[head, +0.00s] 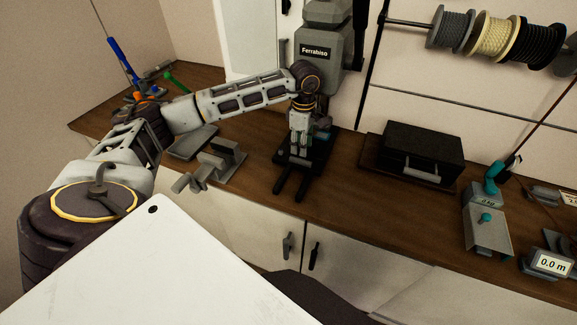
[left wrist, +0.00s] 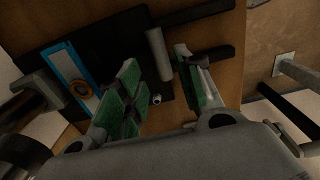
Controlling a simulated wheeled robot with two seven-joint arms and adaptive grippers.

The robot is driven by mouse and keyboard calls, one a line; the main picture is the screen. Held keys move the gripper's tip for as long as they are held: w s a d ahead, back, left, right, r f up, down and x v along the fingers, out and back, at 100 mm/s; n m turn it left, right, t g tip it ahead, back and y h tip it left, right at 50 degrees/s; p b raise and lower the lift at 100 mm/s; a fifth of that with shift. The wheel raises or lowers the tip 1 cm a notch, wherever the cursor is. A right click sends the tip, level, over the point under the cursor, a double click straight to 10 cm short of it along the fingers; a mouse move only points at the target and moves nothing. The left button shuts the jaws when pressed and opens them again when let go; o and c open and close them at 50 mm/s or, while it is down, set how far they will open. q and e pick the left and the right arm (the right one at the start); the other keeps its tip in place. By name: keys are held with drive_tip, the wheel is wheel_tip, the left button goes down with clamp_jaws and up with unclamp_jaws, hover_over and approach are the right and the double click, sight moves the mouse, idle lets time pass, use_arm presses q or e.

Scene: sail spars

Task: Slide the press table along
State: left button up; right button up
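A grey press marked "Ferrabiso" (head: 318,48) stands at the back of the wooden bench. Its dark base (head: 318,158) has two dark bars reaching toward the front edge. In the left wrist view the black plate (left wrist: 113,45) carries a blue-edged piece with a tan ring (left wrist: 72,78). My left gripper (head: 300,140) points down under the press head, over the base. In the left wrist view its green-padded fingers (left wrist: 157,62) are apart, with a short grey cylinder (left wrist: 159,54) at the gap; contact with it cannot be told. My right gripper is out of view.
A grey vise-like tool (head: 220,163) stands left of the press. A black case (head: 422,153) sits to its right, and a grey weighted fixture (head: 487,220) farther right. Cord spools (head: 493,38) hang above. Cabinet doors (head: 265,235) front the bench.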

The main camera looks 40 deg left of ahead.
sight(300, 160)
use_arm(q)
wheel_tip(300, 160, down, 4)
drive_tip(key=shift+f+b, duration=0.1)
drive_tip(key=shift+b, duration=0.8)
drive_tip(key=shift+f+b, duration=0.55)
drive_tip(key=shift+f, duration=0.85)
drive_tip(key=shift+s+r, duration=0.1)
drive_tip(key=shift+c, duration=1.1)
drive_tip(key=shift+s, duration=0.15)
drive_tip(key=c, duration=0.4)
drive_tip(key=shift+c, duration=0.2)
